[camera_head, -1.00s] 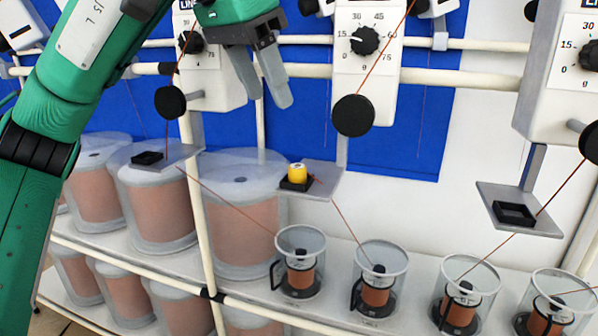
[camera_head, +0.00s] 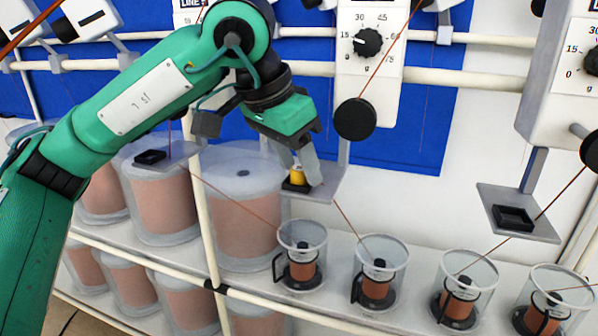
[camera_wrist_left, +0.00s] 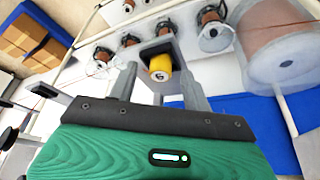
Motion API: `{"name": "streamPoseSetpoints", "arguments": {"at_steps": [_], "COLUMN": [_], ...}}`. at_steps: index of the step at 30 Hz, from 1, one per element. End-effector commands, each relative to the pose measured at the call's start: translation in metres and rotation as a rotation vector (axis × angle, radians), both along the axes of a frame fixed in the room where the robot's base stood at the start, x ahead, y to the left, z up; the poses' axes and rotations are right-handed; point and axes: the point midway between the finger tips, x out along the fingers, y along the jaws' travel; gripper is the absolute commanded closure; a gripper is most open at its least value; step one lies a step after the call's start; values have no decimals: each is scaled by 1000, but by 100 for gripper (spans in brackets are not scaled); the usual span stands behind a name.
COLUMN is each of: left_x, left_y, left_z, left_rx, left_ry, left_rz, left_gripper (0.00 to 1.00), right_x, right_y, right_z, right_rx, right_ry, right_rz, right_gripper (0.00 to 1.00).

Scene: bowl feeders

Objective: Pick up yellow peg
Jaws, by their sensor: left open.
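The yellow peg (camera_head: 297,174) stands upright in a black square socket (camera_head: 296,186) on a small grey shelf (camera_head: 325,181). My left gripper (camera_head: 300,170) is at the peg, pointing down, with one finger in front of part of it. In the left wrist view the peg (camera_wrist_left: 160,68) shows between the two open fingers of the left gripper (camera_wrist_left: 172,85), a little beyond their tips. I cannot tell whether either finger touches it. My right gripper is not in view.
Other small shelves with empty black sockets stand at left (camera_head: 150,157) and right (camera_head: 513,217). A dial box (camera_head: 368,50) and black disc (camera_head: 355,119) are close to the right of my wrist. Clear cups with spools (camera_head: 302,262) stand below. Thin wires cross the space.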

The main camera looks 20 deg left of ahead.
Motion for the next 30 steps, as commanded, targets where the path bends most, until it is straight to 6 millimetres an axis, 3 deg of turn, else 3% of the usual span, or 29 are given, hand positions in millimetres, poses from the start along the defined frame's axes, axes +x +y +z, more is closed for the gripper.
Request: {"name": "streamPoseSetpoints", "arguments": {"at_steps": [4,11,23,30], "left_x": [0,0,0,0], "left_y": [0,0,0,-1], "left_z": [0,0,6,41], "left_rx": [0,0,-1,-2], "left_ry": [0,0,-1,-3], "left_rz": [0,0,0,0], "left_gripper": [54,99,99,99], "right_x": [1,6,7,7], "right_y": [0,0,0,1], "right_z": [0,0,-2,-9], "right_rx": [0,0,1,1], "right_ry": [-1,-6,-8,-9], "right_rz": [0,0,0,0], "right_gripper": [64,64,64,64]}}
